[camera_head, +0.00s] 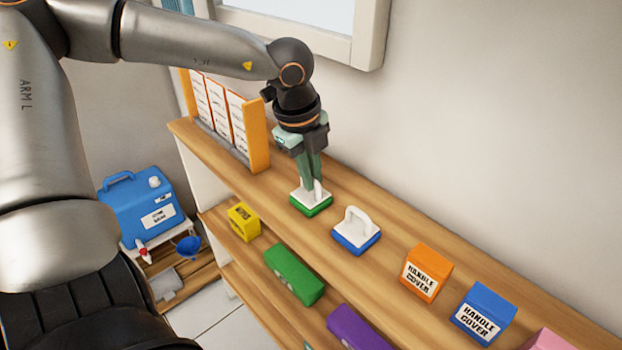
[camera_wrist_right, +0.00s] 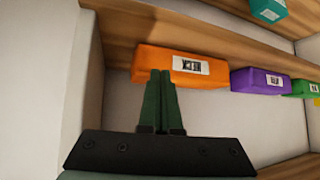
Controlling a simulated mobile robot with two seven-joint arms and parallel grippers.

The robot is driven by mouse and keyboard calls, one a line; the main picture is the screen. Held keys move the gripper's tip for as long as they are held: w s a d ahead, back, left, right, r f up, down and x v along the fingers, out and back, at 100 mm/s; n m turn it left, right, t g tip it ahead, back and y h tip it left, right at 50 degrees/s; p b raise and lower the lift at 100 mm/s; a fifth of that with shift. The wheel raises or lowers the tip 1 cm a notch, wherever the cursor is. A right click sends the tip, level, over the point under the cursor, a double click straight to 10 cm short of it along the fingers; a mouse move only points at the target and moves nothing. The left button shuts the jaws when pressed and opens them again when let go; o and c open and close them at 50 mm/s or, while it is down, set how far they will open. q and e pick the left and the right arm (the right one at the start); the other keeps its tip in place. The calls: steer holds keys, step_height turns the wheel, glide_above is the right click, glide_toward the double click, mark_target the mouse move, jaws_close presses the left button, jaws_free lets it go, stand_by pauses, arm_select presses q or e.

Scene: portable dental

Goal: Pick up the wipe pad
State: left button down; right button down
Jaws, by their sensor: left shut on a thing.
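A wipe pad with a green base and white top (camera_head: 304,204) sits on the wooden shelf top. My left gripper (camera_head: 314,184) points down over it and is shut on its upright white handle, which the fingers partly hide. The pad looks level and on or very near the shelf. A second pad with a blue base and white handle (camera_head: 356,233) stands just right of it. In the right wrist view my right gripper (camera_wrist_right: 160,75) has its fingers together, with nothing visible between them.
An orange box (camera_head: 426,272) and a blue box (camera_head: 483,313), both labelled handle cover, stand farther right. An orange rack (camera_head: 256,132) stands left of my gripper. Lower shelves hold a yellow box (camera_head: 244,222) and green box (camera_head: 294,274). An orange box (camera_wrist_right: 180,66) sits beyond my right fingers.

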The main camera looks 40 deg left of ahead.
arm_select(q)
step_height(320, 180, up, 10)
stand_by(0.5)
steer(key=c, duration=1.5)
jaws_free()
steer(key=shift+s, duration=0.1)
jaws_close()
